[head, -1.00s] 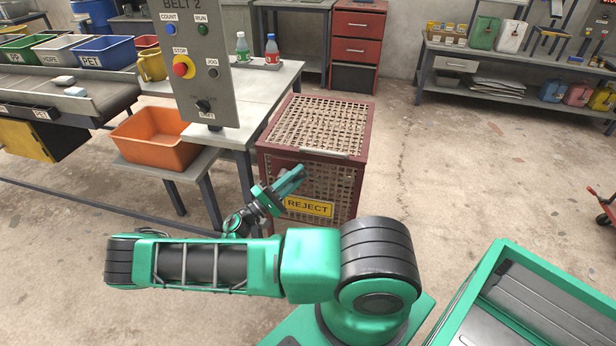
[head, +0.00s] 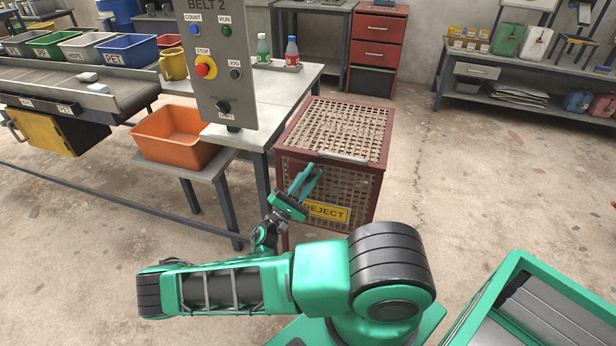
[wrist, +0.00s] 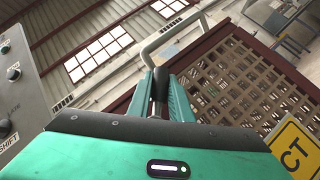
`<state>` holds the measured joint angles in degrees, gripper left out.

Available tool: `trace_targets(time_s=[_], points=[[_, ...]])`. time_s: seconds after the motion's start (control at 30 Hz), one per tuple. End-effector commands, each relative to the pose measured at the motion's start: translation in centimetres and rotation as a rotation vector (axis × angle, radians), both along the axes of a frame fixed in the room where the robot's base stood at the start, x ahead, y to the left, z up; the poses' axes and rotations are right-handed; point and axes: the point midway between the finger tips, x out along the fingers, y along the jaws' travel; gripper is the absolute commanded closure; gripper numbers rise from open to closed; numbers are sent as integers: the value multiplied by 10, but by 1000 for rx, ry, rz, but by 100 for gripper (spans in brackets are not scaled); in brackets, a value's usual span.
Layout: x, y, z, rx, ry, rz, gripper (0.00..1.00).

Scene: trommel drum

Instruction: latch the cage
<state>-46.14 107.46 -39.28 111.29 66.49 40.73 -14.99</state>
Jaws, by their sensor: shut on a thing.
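The cage (head: 376,190) is a dark red frame with tan mesh walls and a yellow REJECT sign (head: 327,213) on its front. Its mesh lid (head: 335,128) lies down flat on top, with a pale handle (head: 343,157) at the front edge. My gripper (head: 312,180) is at the upper left of the cage front, tilted upward. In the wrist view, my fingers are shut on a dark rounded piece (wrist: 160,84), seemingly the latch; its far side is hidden. The pale handle (wrist: 148,50) shows just beyond my fingertips. Whether the latch is engaged cannot be told.
A grey control panel (head: 215,60) stands left of the cage, before a workbench (head: 275,90). An orange bin (head: 175,140) sits on a low stand at left. The floor (head: 430,190) right of the cage is clear.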

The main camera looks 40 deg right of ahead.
Motion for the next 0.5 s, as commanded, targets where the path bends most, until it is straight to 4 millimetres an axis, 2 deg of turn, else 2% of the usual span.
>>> trace_targets(time_s=[0.17,0.2,0.27,0.5], points=[[-1,0,-3,6,2,-1,100],[-1,0,-3,6,2,-1,77],[-1,-1,-3,5,1,-2,63],[-1,-1,-1,3,-1,-2,63]])
